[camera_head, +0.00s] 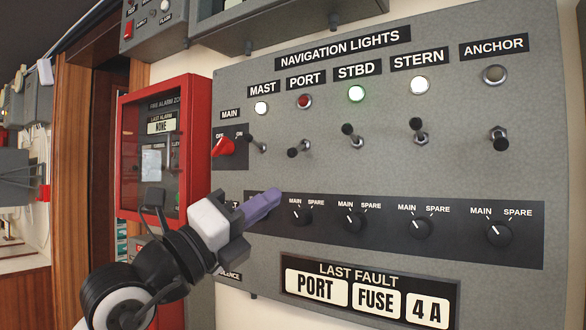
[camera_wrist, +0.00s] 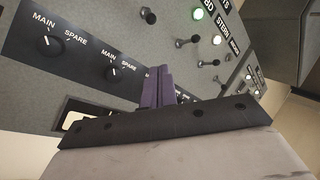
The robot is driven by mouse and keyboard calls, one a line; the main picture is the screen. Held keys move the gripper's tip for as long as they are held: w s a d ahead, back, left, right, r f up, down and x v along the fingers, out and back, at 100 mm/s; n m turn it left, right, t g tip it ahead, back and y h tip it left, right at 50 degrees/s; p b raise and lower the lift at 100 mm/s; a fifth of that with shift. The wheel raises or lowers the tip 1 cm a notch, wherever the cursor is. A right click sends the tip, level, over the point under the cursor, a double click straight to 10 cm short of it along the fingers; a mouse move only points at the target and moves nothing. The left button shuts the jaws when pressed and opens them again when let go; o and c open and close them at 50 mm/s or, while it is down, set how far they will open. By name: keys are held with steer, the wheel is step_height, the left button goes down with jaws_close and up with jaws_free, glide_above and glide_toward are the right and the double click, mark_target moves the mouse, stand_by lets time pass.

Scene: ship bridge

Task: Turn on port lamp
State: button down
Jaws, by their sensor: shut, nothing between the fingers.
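The port lamp (camera_head: 304,101) is a dull red, unlit lens under the PORT label on the grey navigation lights panel (camera_head: 480,185). Below it, the port toggle switch (camera_head: 297,150) points down and left. My gripper (camera_head: 274,196) has purple fingers, shut and empty, below and left of that toggle. The fingers are in front of the lower row of knobs and hide the leftmost knob area; I cannot tell whether they touch the panel. The shut fingers also show in the wrist view (camera_wrist: 158,76), where the port lamp is not clearly visible.
The mast lamp (camera_head: 261,108), green starboard lamp (camera_head: 356,93) and stern lamp (camera_head: 419,85) are lit; the anchor lamp (camera_head: 494,75) is dark. The starboard toggle (camera_head: 351,135) stands close right of the port one. A red main switch (camera_head: 223,147) and red alarm cabinet (camera_head: 199,150) are left.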

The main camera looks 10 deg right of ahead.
mark_target(299, 149)
steer(key=shift+d+f, duration=0.2)
steer(key=shift+d, duration=0.25)
steer(key=p+x, duration=0.4)
steer(key=x, duration=0.6)
steer(key=shift+w+r+p, duration=0.1)
steer(key=shift+r+p, duration=0.2)
steer(key=shift+p, duration=0.1)
steer(key=shift+w+a+r+p, duration=0.15)
steer(key=shift+w+a+p, duration=0.05)
steer(key=shift+a, duration=0.35)
steer(key=shift+w+a+r+p, duration=0.2)
steer(key=shift+a+p, duration=0.05)
steer(key=shift+a, duration=0.25)
steer(key=shift+w+a+r+p, duration=0.15)
steer(key=shift+w+a+p, duration=0.05)
steer(key=shift+a, duration=0.35)
